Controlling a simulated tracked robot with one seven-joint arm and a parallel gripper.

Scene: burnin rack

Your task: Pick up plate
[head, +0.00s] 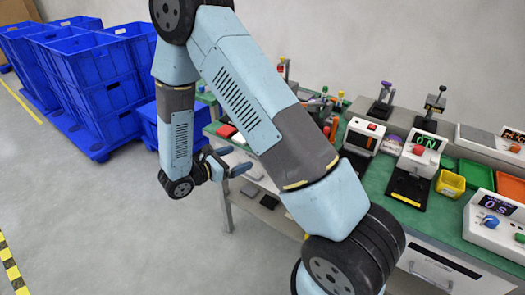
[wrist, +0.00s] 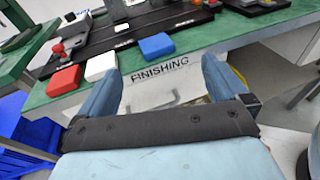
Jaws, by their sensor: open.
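My gripper (wrist: 160,64) is open, with nothing between its two blue fingers in the wrist view. Its fingers point at the front edge of a green-topped bench (wrist: 215,38). In the head view my gripper (head: 229,164) hangs beside the bench's left end. I cannot tell for sure which thing is the plate. Flat red (wrist: 64,80), white (wrist: 100,66) and blue (wrist: 156,45) blocks lie along the bench edge beyond the fingers, apart from them. Below the top, the head view shows flat grey pieces (head: 249,189), partly hidden by my arm.
A "FINISHING" label (wrist: 160,69) is on the bench front. Blue crates (head: 95,75) are stacked at the left. Devices with lit displays (head: 418,150), a yellow bin (head: 450,184) and a green tray (head: 475,173) crowd the bench's right. The floor at left front is clear.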

